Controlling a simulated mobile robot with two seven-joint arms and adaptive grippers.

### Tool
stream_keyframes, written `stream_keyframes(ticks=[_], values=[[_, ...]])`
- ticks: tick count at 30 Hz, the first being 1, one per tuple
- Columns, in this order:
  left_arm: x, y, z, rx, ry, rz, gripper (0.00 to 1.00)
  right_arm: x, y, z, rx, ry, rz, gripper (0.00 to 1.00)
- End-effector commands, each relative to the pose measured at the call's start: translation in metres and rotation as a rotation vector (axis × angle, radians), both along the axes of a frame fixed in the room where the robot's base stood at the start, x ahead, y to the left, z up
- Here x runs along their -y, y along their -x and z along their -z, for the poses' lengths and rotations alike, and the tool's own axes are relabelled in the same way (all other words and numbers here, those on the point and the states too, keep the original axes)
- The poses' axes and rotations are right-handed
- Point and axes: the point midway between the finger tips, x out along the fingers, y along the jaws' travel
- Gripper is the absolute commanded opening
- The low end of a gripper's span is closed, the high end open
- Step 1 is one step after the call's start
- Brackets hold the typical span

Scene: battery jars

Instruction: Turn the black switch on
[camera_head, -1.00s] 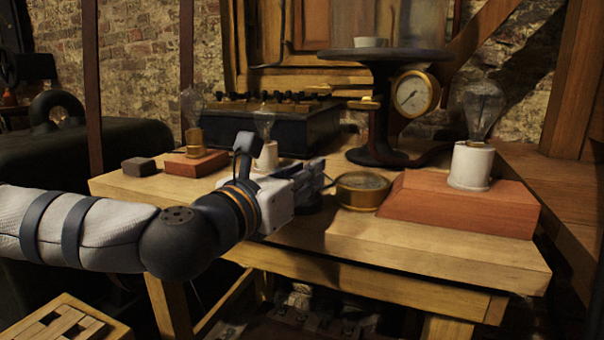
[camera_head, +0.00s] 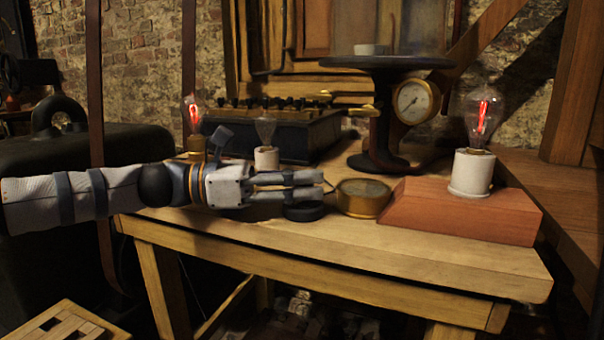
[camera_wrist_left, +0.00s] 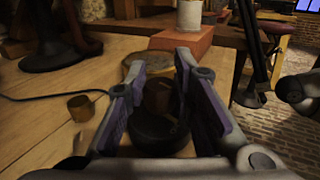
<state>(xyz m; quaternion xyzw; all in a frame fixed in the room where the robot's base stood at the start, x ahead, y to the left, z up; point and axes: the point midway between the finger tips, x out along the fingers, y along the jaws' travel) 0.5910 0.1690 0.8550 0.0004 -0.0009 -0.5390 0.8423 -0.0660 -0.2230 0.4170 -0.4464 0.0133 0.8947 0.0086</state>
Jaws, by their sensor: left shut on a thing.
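The black switch (camera_head: 304,212) has a round black base that sits on the table just left of the brass gauge. In the left wrist view its black base (camera_wrist_left: 160,138) lies between the fingers, with a dark upright part above it. My left gripper (camera_head: 316,184) reaches in level from the left over the switch. Its fingers (camera_wrist_left: 160,68) are shut on the switch's upright part. The large bulb (camera_head: 482,115) on the right and the small bulb (camera_head: 193,112) at the left glow red. The middle bulb (camera_head: 265,130) is unlit.
The brass gauge (camera_head: 362,197) stands close to the fingertips. A dark box (camera_head: 270,135) stands at the back. The table front (camera_head: 380,245) is clear.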

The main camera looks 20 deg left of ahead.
Motion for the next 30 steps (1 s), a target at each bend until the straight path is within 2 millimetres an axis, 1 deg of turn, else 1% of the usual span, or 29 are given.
stream_keyframes(ticks=[2, 5, 9, 15, 21, 30], values=[[0.000, -0.002, -0.001, 0.001, -0.004, 0.065, 0.00, 0.000, -0.001, -0.002, 0.004, 0.000, 0.000, 0.40], [0.001, -0.002, 0.002, 0.001, -0.005, 0.151, 0.00, 0.000, 0.000, -0.001, 0.001, 0.000, 0.000, 0.40], [0.001, -0.002, 0.004, -0.001, -0.005, 0.259, 0.00, 0.000, 0.002, 0.006, -0.008, 0.000, 0.000, 0.40], [0.002, -0.002, 0.006, -0.002, -0.004, 0.376, 0.00, -0.001, 0.006, 0.019, -0.026, -0.003, -0.002, 0.40], [0.002, -0.001, 0.005, -0.002, -0.004, 0.447, 0.00, -0.002, 0.009, 0.027, -0.039, -0.003, -0.003, 0.40], [0.002, 0.000, 0.003, -0.003, -0.004, 0.485, 0.00, -0.002, 0.010, 0.030, -0.044, -0.004, -0.003, 0.40]])
